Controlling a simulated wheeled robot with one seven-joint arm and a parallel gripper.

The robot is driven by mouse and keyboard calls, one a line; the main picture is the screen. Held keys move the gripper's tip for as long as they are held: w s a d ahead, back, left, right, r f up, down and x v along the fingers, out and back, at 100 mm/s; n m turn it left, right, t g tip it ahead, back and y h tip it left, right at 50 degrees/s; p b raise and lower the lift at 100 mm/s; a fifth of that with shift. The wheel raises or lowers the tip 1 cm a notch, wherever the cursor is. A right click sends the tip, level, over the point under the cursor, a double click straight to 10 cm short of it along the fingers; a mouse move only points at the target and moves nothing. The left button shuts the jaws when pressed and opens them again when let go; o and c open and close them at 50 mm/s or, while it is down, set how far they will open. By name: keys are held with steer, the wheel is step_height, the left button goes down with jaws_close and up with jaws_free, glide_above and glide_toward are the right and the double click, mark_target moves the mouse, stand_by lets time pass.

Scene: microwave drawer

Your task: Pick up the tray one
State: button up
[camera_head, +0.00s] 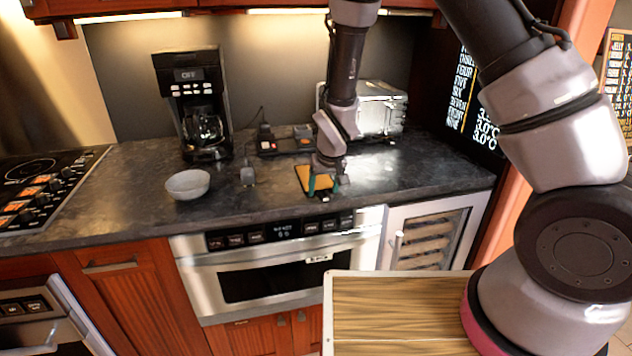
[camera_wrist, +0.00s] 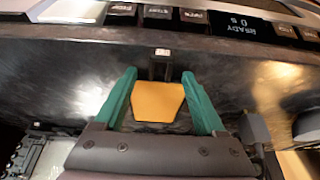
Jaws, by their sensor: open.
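A small flat tan-yellow piece with a dark edge (camera_head: 303,177) lies on the dark counter, above the microwave drawer. It may be the tray; I cannot tell for sure. In the wrist view the yellow piece (camera_wrist: 159,102) shows between the two teal fingers of my gripper (camera_wrist: 160,78), with a gap on each side. A dark block with a pale patch (camera_wrist: 162,66) sits just beyond it. The fingers are open and hold nothing.
A white bowl (camera_head: 188,184), a coffee maker (camera_head: 196,105) and a small grey object (camera_head: 247,176) stand to the left. A silver toaster (camera_head: 380,108) and a dark flat device (camera_head: 285,143) are behind. The microwave drawer (camera_head: 285,262) is closed below. The right counter is clear.

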jaws_close()
stand_by(1.4)
